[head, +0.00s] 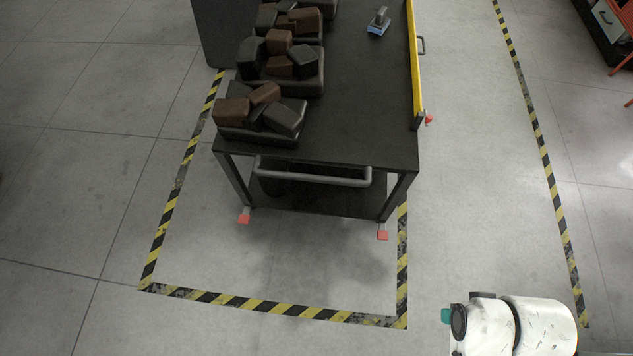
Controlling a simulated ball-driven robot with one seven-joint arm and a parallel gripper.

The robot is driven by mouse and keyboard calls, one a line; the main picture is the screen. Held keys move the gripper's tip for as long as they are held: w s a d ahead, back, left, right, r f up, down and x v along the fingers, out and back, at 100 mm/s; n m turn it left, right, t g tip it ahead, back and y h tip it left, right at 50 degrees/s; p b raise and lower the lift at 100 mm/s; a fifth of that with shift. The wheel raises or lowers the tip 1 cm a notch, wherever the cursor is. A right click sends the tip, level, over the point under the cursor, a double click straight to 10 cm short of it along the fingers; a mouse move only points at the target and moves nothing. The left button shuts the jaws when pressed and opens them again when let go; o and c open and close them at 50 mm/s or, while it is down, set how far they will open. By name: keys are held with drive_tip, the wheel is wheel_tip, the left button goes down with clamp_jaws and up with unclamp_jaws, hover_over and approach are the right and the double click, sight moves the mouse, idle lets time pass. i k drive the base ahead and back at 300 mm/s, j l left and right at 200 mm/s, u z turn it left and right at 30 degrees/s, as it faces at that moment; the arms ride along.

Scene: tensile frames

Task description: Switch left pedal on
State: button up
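A dark cart (350,125) stands with its near end and grey handle (330,176) facing me. Low on its near legs are two small red pedals near the floor. The left pedal (244,217) is at the foot of the near left leg. The right pedal (383,233) is at the foot of the near right leg. Both are too small to tell whether they are on or off. A white part of my own arm shows at the lower right, well apart from the cart. My gripper is not in view.
Yellow and black floor tape (270,305) borders the cart, with another strip (540,140) at the right. Trays of dark and brown blocks (262,110) and a blue-based tool (378,22) sit on the cart. A yellow panel (413,60) lines its right side. Floor in front is clear.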

sight(244, 219)
drive_tip(key=u, duration=1.05)
drive_tip(key=i+j, duration=1.05)
drive_tip(key=i, duration=0.2)
